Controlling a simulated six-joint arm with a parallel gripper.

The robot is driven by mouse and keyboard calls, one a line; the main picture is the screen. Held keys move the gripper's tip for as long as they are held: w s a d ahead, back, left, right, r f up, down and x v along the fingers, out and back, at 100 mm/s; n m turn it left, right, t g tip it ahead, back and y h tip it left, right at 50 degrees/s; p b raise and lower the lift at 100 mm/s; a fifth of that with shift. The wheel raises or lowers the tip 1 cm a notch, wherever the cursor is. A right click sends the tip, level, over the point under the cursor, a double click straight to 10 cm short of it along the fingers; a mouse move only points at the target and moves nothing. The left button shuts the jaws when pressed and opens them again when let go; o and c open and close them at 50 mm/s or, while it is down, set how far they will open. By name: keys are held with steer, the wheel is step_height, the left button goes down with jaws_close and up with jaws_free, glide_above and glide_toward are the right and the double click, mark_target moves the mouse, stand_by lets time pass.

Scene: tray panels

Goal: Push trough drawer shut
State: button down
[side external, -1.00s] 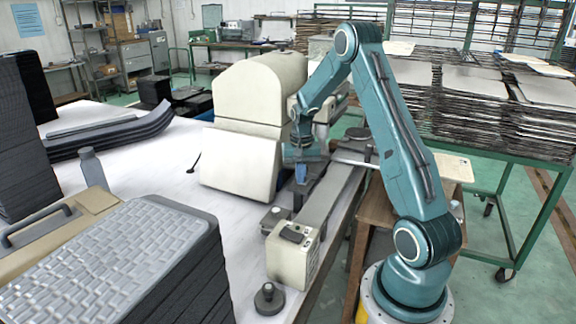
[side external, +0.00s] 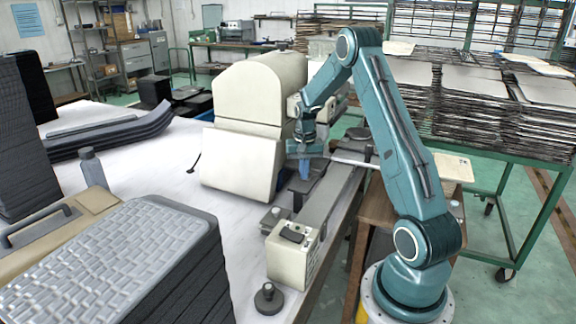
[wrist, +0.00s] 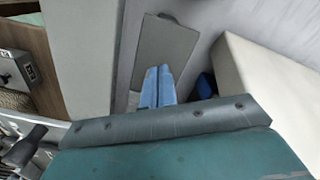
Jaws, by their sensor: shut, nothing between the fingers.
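My gripper (side external: 305,170) points down beside the cream machine (side external: 262,95), above the narrow strip between its slanted front and the long grey rail. In the wrist view its two blue fingers (wrist: 158,72) are pressed together with nothing between them. A flat grey piece with a small tab at its far end (wrist: 165,45) lies beyond the fingertips; it looks like the trough drawer, but I cannot be sure. In the side view a dark slab (side external: 298,187) shows under the fingers. I cannot tell whether the fingertips touch it or how far the drawer stands out.
The long grey rail (side external: 328,203) runs beside the gripper, with a cream box (side external: 293,256) at its near end. The slanted cream panel (side external: 238,165) stands close on the left. A stack of dark trays (side external: 130,260) fills the near left. White table lies clear between.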

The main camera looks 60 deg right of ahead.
steer(key=shift+d, duration=0.65)
steer(key=shift+a, duration=0.1)
steer(key=shift+a, duration=0.45)
steer(key=shift+r, duration=0.2)
step_height(320, 180, up, 7)
steer(key=shift+f, duration=0.15)
stand_by(0.7)
